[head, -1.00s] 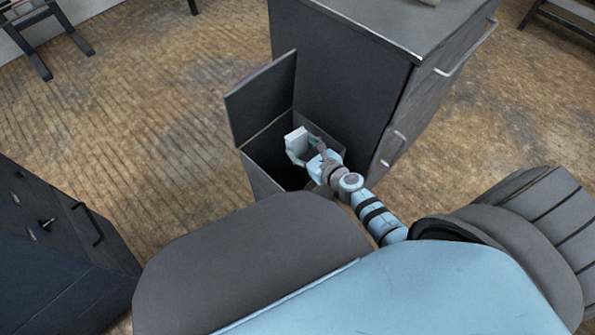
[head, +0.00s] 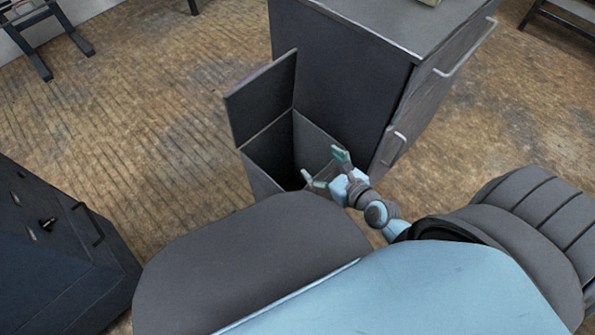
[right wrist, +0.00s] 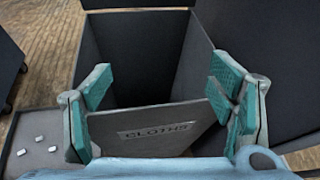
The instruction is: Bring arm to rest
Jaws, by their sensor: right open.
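My right gripper (head: 323,168) is open and empty in the head view, at the near right rim of an open dark bin. In the right wrist view its two green-padded fingers (right wrist: 160,100) stand wide apart with nothing between them. The bin (head: 268,150) has its lid (head: 262,98) raised. In the right wrist view the bin's near wall carries a "CLOTHS" label (right wrist: 157,131), seen between the fingers. The bin's floor is dark and its contents cannot be made out. My left gripper is not in view.
A dark grey cabinet (head: 345,75) with bar handles stands right behind the bin. Another dark cabinet (head: 55,250) is at the lower left. Wooden floor (head: 160,130) is clear between them. A tray (right wrist: 35,125) with small pale pieces shows in the right wrist view.

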